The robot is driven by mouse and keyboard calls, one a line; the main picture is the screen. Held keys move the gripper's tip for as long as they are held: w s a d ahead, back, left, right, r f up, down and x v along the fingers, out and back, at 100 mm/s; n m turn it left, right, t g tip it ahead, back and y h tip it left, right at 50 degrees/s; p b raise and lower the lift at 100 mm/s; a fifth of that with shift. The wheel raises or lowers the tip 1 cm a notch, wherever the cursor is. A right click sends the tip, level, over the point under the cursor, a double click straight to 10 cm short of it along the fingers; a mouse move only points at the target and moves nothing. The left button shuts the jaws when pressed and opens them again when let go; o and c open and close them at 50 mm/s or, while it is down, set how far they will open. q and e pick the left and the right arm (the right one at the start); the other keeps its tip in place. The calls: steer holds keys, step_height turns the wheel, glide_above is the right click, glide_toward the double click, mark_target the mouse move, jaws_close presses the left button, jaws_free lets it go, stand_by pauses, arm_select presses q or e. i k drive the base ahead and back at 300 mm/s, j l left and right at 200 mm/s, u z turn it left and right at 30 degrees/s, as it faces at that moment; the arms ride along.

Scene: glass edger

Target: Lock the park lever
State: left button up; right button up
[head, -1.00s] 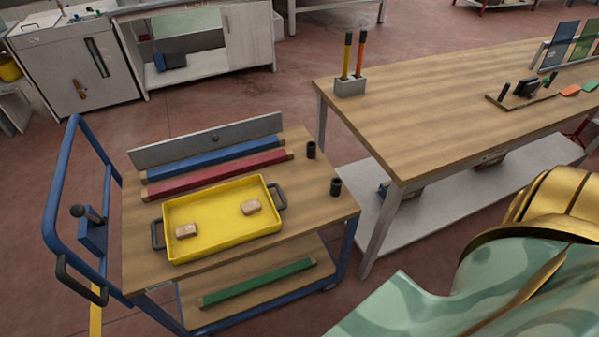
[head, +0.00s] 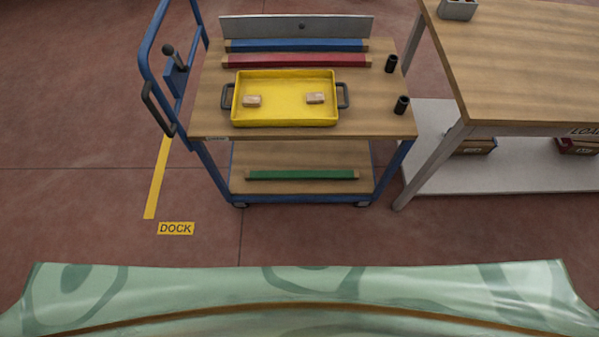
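The park lever (head: 170,57) is a short dark lever with a rounded knob. It stands on a blue bracket (head: 176,80) on the blue handle frame at the left side of the cart (head: 300,148). The knob points up; I cannot tell from here whether it is locked. A black looped grip (head: 157,110) sticks out below it. Neither of my grippers is in view, and nothing touches the lever.
On the cart's top are a yellow tray (head: 285,119) with two small blocks, blue and red bars, and two black cups. A wooden workbench (head: 530,70) stands close at right. A yellow floor line (head: 157,180) and DOCK label (head: 175,228) lie front left. Floor before the cart is clear.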

mark_target(167, 50)
steer(key=i+j+u, duration=0.1)
steer(key=i+u, duration=0.9)
steer(key=i+l, duration=0.05)
steer(key=i, duration=0.05)
